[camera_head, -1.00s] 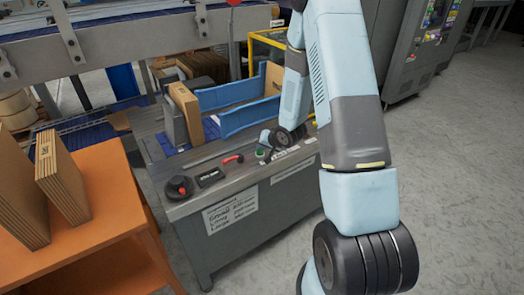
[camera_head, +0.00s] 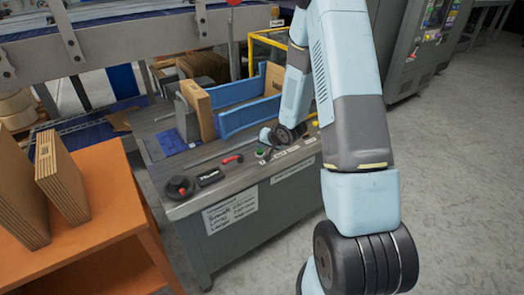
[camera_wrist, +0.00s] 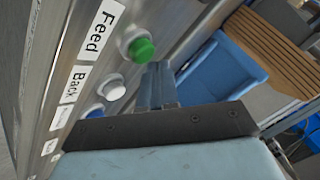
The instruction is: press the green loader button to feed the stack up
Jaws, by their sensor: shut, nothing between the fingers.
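The green loader button (camera_head: 260,153) sits on the front edge of the grey machine table, and it also shows in the wrist view (camera_wrist: 141,48) beside a label reading "Feed". My gripper (camera_wrist: 156,70) is shut and empty, its tip close to the right of the green button in the wrist view; a gap shows there. In the head view my gripper (camera_head: 266,137) is just above the button, partly hidden by my wrist. The brown cardboard stack (camera_head: 203,112) stands upright on the table at the left end of the blue guides (camera_head: 240,118), a grey pusher plate behind it.
A white button (camera_wrist: 112,88) labelled "Back" lies beside the green one. A red-handled tool (camera_head: 232,159) and a black round knob (camera_head: 180,186) are on the table's front left. An orange stand (camera_head: 110,190) with cardboard stacks is at left. The floor at right is clear.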

